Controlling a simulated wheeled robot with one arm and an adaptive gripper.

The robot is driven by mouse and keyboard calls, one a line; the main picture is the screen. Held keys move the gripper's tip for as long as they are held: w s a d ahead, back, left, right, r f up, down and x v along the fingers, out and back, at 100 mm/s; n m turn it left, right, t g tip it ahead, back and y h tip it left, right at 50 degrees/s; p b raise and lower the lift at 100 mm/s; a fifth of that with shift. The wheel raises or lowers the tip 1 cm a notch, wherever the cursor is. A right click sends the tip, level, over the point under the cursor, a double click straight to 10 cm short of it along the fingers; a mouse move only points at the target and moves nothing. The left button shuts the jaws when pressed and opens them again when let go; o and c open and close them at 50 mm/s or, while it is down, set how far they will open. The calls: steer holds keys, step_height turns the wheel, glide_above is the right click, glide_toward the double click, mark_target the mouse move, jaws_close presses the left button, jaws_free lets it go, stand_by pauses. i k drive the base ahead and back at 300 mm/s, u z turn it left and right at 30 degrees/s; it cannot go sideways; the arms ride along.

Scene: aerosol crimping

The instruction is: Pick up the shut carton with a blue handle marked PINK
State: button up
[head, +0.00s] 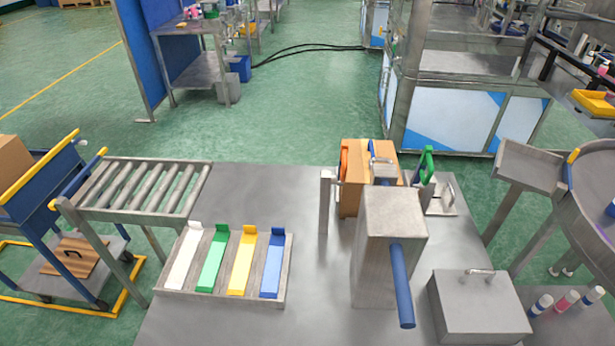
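A brown carton (350,203) stands on the steel table behind a grey metal block, which hides much of it. An orange piece shows at its left edge and a blue piece (372,147) at its top; I cannot tell whether the blue piece is a handle of the carton. No PINK marking is readable, and I cannot tell whether this carton is shut. Another brown carton (12,158) is cut off at the left edge, on the blue cart; no handle shows on it. My gripper is not in view.
The grey block (390,215) has a blue lever (402,285) jutting forward. A tray (223,292) with coloured strips and a roller conveyor (140,187) lie left. A handled steel box (480,308) and small capped containers are front right. The table middle is clear.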

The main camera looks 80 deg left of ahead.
mark_target(360, 151)
steer(key=u, duration=3.75)
